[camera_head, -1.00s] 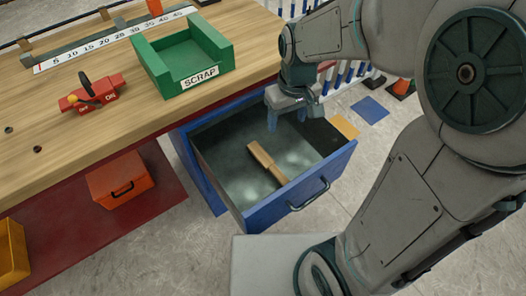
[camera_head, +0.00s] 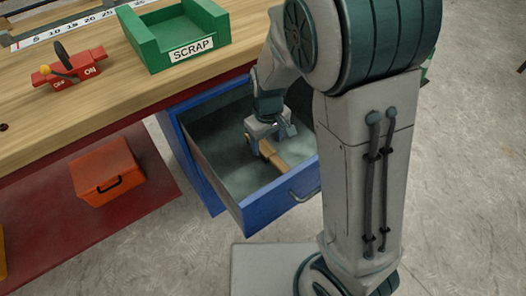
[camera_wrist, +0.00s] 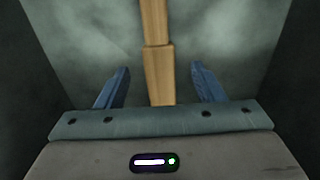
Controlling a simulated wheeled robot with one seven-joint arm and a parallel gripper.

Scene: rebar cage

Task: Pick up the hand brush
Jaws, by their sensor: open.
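The hand brush (camera_head: 277,158) lies in the open blue drawer (camera_head: 262,208); its wooden body shows, and its far end is hidden under my gripper. My gripper (camera_head: 268,142) is inside the drawer above the brush, pointing down. In the wrist view, the brush (camera_wrist: 158,70) runs lengthwise between the two blue fingers of my gripper (camera_wrist: 160,88), with a gap on each side. The fingers are open and hold nothing. I cannot tell how high the fingertips are above the brush.
The drawer's walls stand close around my gripper. The workbench (camera_head: 90,90) is beside the drawer, with a green SCRAP bin (camera_head: 180,52) and a red switch box (camera_head: 75,70) on top. An orange box (camera_head: 108,172) sits on the lower red shelf.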

